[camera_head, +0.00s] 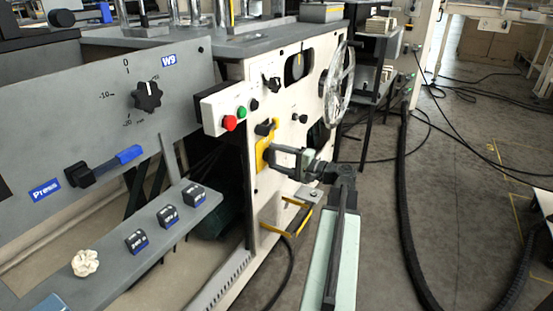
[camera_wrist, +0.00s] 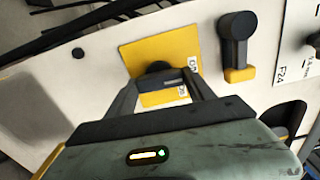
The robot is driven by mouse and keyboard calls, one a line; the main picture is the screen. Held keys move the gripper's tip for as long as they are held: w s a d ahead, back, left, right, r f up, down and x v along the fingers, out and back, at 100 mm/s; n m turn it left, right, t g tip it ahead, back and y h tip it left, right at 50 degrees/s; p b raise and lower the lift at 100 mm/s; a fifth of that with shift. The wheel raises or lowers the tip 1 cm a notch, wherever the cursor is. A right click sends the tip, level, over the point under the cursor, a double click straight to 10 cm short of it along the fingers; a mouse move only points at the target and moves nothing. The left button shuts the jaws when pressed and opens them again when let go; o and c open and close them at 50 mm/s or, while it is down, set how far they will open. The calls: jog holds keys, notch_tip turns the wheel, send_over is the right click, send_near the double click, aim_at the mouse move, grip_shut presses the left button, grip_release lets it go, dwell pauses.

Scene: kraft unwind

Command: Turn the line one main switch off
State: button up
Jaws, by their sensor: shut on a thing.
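The main switch is a black handle (camera_wrist: 158,72) on a yellow plate (camera_wrist: 180,50) fixed to the cream machine panel. In the head view the yellow plate (camera_head: 262,156) is partly covered by my gripper (camera_head: 272,155), which reaches it from the right. In the wrist view my gripper (camera_wrist: 160,85) has a finger on each side of the black handle and is shut on it. Small white labels sit at the plate's right side; one seems to read "ON". The handle's exact angle is partly hidden by the fingers.
A black lever with a yellow foot (camera_wrist: 237,45) stands close right of the plate in the wrist view. A box with red (camera_head: 229,123) and green (camera_head: 241,112) buttons is above left. A handwheel (camera_head: 338,85) projects at the right. Cables (camera_head: 405,200) lie on the floor.

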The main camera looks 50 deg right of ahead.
jog(key=shift+a+f+n, duration=0.1)
jog(key=shift+n, duration=0.3)
jog(key=o, duration=1.4)
jog(key=shift+s, duration=0.1)
jog(key=v, duration=0.7)
jog(key=shift+s, duration=0.35)
